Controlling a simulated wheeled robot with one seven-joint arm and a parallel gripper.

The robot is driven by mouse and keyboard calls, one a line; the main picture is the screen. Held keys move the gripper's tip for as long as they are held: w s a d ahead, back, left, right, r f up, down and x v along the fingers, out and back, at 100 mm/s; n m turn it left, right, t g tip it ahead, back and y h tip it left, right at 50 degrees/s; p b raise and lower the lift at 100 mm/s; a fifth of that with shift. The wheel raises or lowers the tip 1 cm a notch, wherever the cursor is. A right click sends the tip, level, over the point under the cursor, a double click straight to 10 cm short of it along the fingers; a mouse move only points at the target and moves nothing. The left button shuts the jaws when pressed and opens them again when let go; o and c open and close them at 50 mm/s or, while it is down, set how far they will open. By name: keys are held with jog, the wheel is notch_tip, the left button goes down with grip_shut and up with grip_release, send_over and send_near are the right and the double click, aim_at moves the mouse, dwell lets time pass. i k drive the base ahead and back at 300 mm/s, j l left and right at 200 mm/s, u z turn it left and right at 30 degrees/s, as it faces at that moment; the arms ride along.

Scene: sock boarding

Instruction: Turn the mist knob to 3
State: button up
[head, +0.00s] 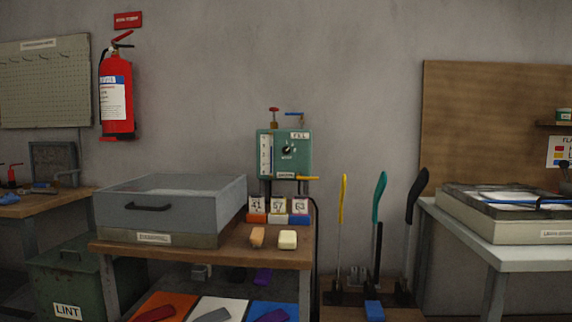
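A small black knob (287,150) sits on the front of a teal control box (302,165) against the back wall, behind the middle bench. Tiny marks surround the knob, but they are too small to read, so I cannot tell its setting. A white gauge strip (266,155) is to the left of the knob. A red valve handle and a blue lever stand on top of the box, and a yellow lever (307,178) is at its lower right. My gripper is not in view.
A grey lidded box (170,215) fills the bench's left side. Number cards (277,205), a tan block (257,237) and a cream block (287,240) lie before the teal box. Upright handled tools (378,200) stand to the right. A white table (480,252) is farther right.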

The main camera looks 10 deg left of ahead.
aim_at(286, 149)
jog(key=i+l+u, duration=0.1)
jog(key=i, duration=0.5)
jog(key=i+l+u, duration=0.1)
jog(key=i, duration=0.5)
jog(key=l, duration=0.1)
